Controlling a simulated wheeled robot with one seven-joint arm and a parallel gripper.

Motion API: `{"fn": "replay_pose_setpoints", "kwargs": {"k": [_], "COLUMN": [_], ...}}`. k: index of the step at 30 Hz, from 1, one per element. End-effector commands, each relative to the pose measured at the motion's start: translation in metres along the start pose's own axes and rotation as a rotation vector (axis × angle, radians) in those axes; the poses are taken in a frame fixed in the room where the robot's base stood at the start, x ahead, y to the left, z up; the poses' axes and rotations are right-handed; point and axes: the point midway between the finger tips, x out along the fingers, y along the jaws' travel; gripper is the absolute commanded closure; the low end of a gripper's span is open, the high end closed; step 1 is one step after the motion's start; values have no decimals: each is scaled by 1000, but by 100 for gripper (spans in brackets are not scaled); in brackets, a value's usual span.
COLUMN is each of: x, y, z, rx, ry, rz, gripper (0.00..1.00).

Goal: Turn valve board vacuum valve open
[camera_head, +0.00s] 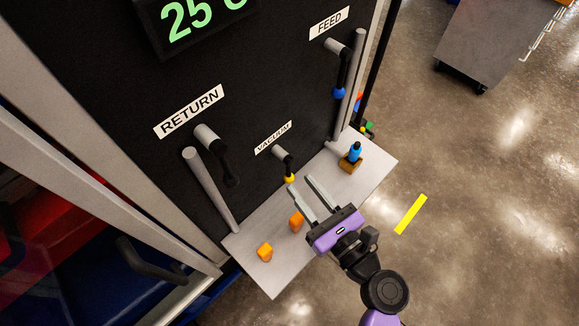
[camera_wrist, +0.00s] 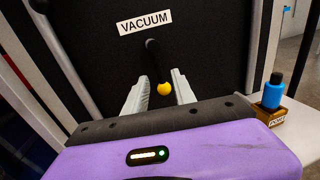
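The vacuum valve (camera_head: 284,163) is on the black board under its VACUUM label (camera_head: 273,138). Its dark lever hangs down and ends in a yellow knob (camera_head: 290,179). In the wrist view the yellow knob (camera_wrist: 164,89) shows between the fingers of my gripper (camera_wrist: 159,90), with the dark lever above it. My gripper (camera_head: 308,196) is open, its two grey fingers pointing at the board on either side of the knob. I cannot tell whether either finger touches it.
RETURN (camera_head: 203,138) and FEED (camera_head: 343,62) valves flank it. Grey vertical bars stand by the board. Open floor lies right.

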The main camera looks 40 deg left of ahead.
Motion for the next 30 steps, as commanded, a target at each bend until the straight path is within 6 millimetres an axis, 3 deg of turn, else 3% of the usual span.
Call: {"fn": "replay_pose_setpoints", "kwargs": {"k": [6,12,23,28,30], "x": [36,57,62,62,62], "y": [0,1,0,0,0], "z": [1,0,0,0,0], "rx": [-3,-4,-5,-5,-5], "ry": [0,1,2,2,2], "rz": [2,1,-2,-2,-1], "gripper": [68,68,68,100,100]}}
